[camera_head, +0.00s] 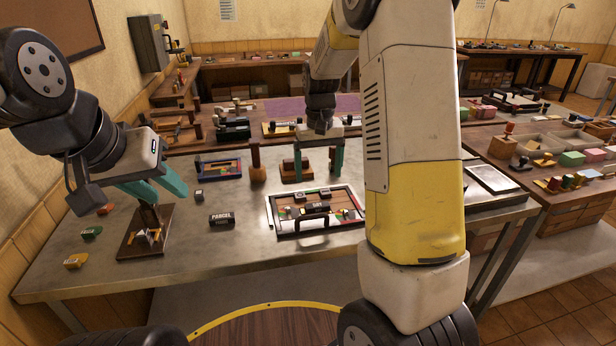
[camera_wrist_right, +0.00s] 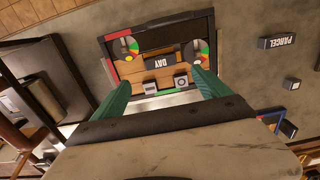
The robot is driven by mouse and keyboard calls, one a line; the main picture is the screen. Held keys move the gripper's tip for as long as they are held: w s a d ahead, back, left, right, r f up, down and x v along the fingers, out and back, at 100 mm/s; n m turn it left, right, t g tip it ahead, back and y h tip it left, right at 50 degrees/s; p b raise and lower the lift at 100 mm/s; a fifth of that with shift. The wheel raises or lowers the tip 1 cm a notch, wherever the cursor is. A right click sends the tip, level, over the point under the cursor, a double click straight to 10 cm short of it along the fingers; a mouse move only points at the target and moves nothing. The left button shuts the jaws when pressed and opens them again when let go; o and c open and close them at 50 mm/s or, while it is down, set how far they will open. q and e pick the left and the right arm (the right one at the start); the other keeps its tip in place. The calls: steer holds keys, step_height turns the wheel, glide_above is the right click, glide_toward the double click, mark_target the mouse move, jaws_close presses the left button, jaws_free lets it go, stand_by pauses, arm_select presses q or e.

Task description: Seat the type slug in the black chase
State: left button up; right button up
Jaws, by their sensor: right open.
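The black chase (camera_head: 277,226) lies on the metal table in front of my right arm, and its dark rim (camera_wrist_right: 165,17) fills the upper middle of the right wrist view. A dark slug marked DAY (camera_head: 316,203) is inside the chase; it also shows in the right wrist view (camera_wrist_right: 162,62). I cannot tell whether it is fully down. My right gripper (camera_head: 318,172), with teal fingers, is open and empty above the far side of the chase (camera_wrist_right: 160,77).
A dark block marked PARCEL (camera_head: 222,219) lies left of the chase, also in the right wrist view (camera_wrist_right: 279,41). A blue-edged tray (camera_head: 218,168) stands behind it. Bare metal lies in front of the chase.

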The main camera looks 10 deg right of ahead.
steer(key=s+r+t+y, duration=0.2)
steer(key=s+r+t, duration=0.1)
steer(key=s+r, duration=0.9)
steer(key=s+a+r+t, duration=0.2)
steer(key=s+t, duration=0.1)
steer(key=s, duration=0.9)
steer(key=shift+r, duration=0.35)
